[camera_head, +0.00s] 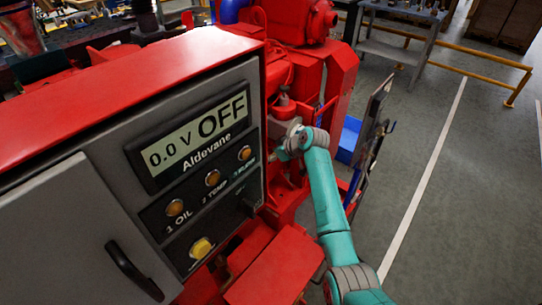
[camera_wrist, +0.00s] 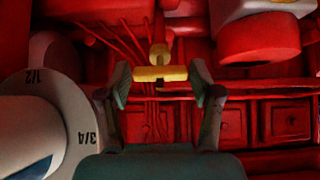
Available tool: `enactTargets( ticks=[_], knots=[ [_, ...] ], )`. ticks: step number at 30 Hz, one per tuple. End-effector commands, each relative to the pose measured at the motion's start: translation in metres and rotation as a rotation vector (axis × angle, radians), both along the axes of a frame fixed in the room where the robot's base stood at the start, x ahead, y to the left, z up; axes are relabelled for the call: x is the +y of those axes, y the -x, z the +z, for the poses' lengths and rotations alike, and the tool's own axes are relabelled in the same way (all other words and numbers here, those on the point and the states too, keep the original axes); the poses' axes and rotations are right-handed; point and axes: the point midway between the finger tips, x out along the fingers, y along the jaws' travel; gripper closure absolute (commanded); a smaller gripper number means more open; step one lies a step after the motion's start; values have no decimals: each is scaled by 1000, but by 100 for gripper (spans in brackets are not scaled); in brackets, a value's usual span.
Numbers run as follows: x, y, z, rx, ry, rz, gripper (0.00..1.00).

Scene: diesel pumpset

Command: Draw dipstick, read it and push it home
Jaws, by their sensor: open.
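The dipstick (camera_wrist: 160,74) shows in the wrist view as a yellow T-shaped handle at the upper middle, against the red engine. Its crossbar lies level between my two fingertips, and a short yellow stem rises behind it. My gripper (camera_wrist: 162,86) is open, one finger to each side of the crossbar, with a small dark gap visible at each end. The rest of the dipstick is hidden. In the head view my arm reaches in beside the red engine (camera_head: 340,75), behind the control panel's right edge; the dipstick cannot be made out there.
The control panel (camera_head: 205,135) reads "0.0 V OFF" in the head view. A grey dial ring (camera_wrist: 68,125) marked 1/2 and 3/4 is close at left in the wrist view. A red round part (camera_wrist: 258,42) is at upper right. Open floor (camera_head: 470,190) lies right.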

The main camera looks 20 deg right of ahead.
Motion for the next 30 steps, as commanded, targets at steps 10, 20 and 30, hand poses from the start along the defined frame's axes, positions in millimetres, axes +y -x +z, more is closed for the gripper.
enactTargets(
  ticks=[10,20,30],
  knots=[
    [1,-2,-2,0,0,0,38],
    [1,-1,-2,0,0,0,100],
    [-19,24,42,-4,-1,-2,100]
  ],
)
